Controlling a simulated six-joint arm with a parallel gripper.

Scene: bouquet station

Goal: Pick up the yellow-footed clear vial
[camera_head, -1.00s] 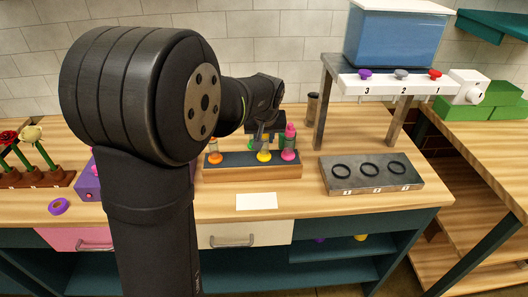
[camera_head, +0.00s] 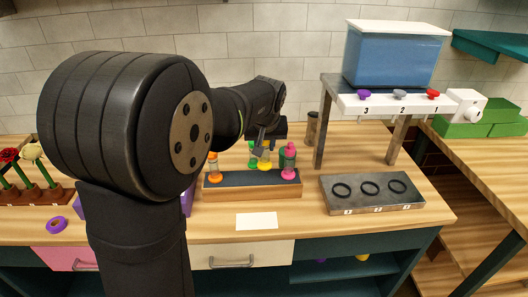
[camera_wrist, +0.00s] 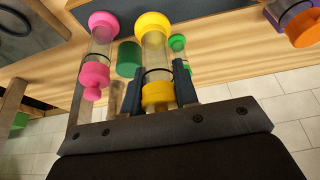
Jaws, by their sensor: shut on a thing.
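The yellow-footed clear vial (camera_head: 265,163) is by the black-topped rack, among other vials. In the wrist view it (camera_wrist: 154,60) has a yellow foot, a clear tube with a dark ring, and a yellow top. My gripper (camera_wrist: 158,92) is shut on it near the yellow top, one finger on each side. In the head view my gripper (camera_head: 266,140) is above the rack, and the arm partly hides it. The vial looks slightly raised, but I cannot tell clearly whether its foot is off the rack.
A pink vial (camera_head: 288,160) stands close right of the held vial, an orange vial (camera_head: 214,168) to the left. Green items (camera_head: 252,150) stand behind. The wooden rack (camera_head: 252,193) holds vials. A grey ringed tray (camera_head: 370,198) is right, near a raised dispenser (camera_head: 395,60). A white card (camera_head: 257,221) lies in front.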

